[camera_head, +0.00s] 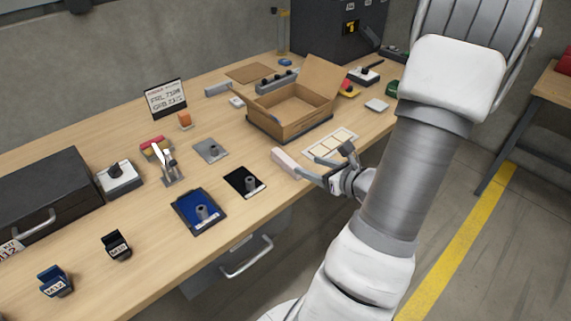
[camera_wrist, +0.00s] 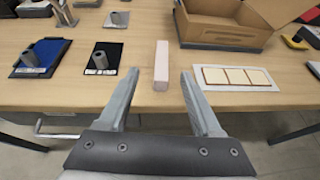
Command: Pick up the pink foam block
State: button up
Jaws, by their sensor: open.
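The pink foam block (camera_head: 287,162) is a pale pink bar lying on the wooden table near its front edge. In the wrist view the block (camera_wrist: 161,66) lies lengthwise, pointing away from me, ahead of my fingertips and between their lines. My gripper (camera_head: 330,167) is open and empty, and in the wrist view its two fingers (camera_wrist: 160,72) are spread wide. In the head view one finger overlaps or comes close to the block's near end. I cannot tell whether it touches.
A black plate with a grey post (camera_head: 246,182) lies left of the block. A white card with pale squares (camera_head: 330,142) lies to its right. An open cardboard box (camera_head: 290,118) stands behind. A blue plate (camera_head: 184,219) lies further left. Bare wood surrounds the block.

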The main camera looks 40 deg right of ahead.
jog(key=b, duration=0.1)
send_near(279, 152)
jog(key=shift+w+a+f, duration=0.15)
jog(key=shift+w+f, duration=0.2)
jog(key=shift+w, duration=0.25)
jog(key=shift+w+a+f, duration=0.15)
jog(key=shift+w+f, duration=0.15)
jog(key=shift+w, duration=0.3)
jog(key=shift+d+b+x, duration=0.15)
jog(key=shift+b+x, duration=0.1)
jog(key=shift+x, duration=1.2)
jog(key=shift+d+b+x, duration=0.1)
jog(key=shift+b+x, duration=0.15)
jog(key=shift+x, duration=1.25)
jog(key=shift+r, duration=0.15)
jog(key=shift+c, duration=0.3)
grip_shut()
